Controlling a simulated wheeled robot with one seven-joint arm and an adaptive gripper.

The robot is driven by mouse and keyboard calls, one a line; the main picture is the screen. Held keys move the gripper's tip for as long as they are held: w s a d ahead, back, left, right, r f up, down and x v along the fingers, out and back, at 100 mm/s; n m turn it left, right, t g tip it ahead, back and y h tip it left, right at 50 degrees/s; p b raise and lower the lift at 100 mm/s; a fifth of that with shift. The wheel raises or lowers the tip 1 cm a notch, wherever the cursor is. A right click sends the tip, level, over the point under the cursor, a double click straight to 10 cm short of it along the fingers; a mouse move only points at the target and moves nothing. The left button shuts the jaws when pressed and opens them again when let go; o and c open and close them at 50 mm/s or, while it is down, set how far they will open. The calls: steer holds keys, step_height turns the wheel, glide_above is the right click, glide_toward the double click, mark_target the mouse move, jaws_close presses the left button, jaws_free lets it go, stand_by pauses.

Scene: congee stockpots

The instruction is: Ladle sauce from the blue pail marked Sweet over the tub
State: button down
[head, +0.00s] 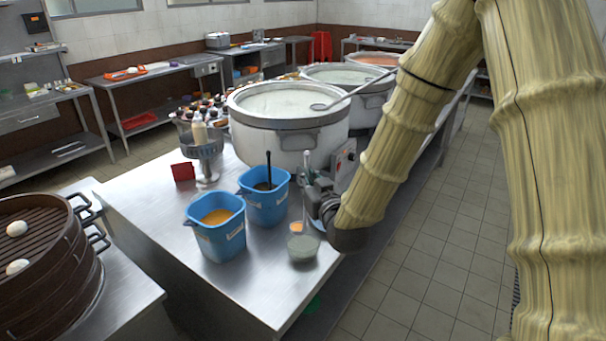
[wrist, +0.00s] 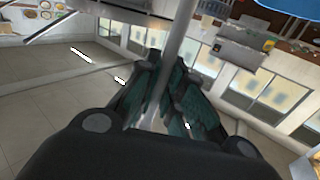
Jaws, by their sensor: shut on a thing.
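Two blue pails stand on the steel table: the front pail (head: 222,244) holds orange sauce, and the rear pail (head: 268,208) has a dark handle sticking up from it. Both carry white labels too small to read. My gripper (head: 316,200) is at the right of the pails, shut on the grey handle of a ladle (head: 306,165); the handle also shows between the dark green fingers in the wrist view (wrist: 180,38). The ladle hangs about upright, and orange shows at its low end. The small clear tub (head: 303,249), with pale grey-green contents, stands just below it.
Large white stockpots (head: 290,135) stand behind, one with a ladle across its rim. A steel stand (head: 206,158) with bottles and a red card (head: 183,171) are left of them. A bamboo steamer (head: 60,270) is at lower left. The table's front-left surface is clear.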

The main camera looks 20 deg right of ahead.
steer(key=shift+s+d+r, duration=0.15)
steer(key=shift+d+r, duration=0.1)
steer(key=shift+r, duration=0.05)
steer(key=w+d+f+m+g+y+b, duration=0.3)
steer(key=w+d+f+m+g+y, duration=0.1)
steer(key=w+d+f+m+g, duration=0.4)
steer(key=shift+w+d+f+m+y, duration=0.4)
steer(key=shift+w+d+f+m, duration=0.6)
steer(key=shift+w+d+f, duration=2.1)
stand_by(1.1)
steer(key=f, duration=0.1)
steer(key=s, duration=0.1)
steer(key=f, duration=0.1)
steer(key=shift+s+d+f+b, duration=0.25)
steer(key=shift+f+b, duration=0.1)
steer(key=shift+r, duration=0.1)
stand_by(0.8)
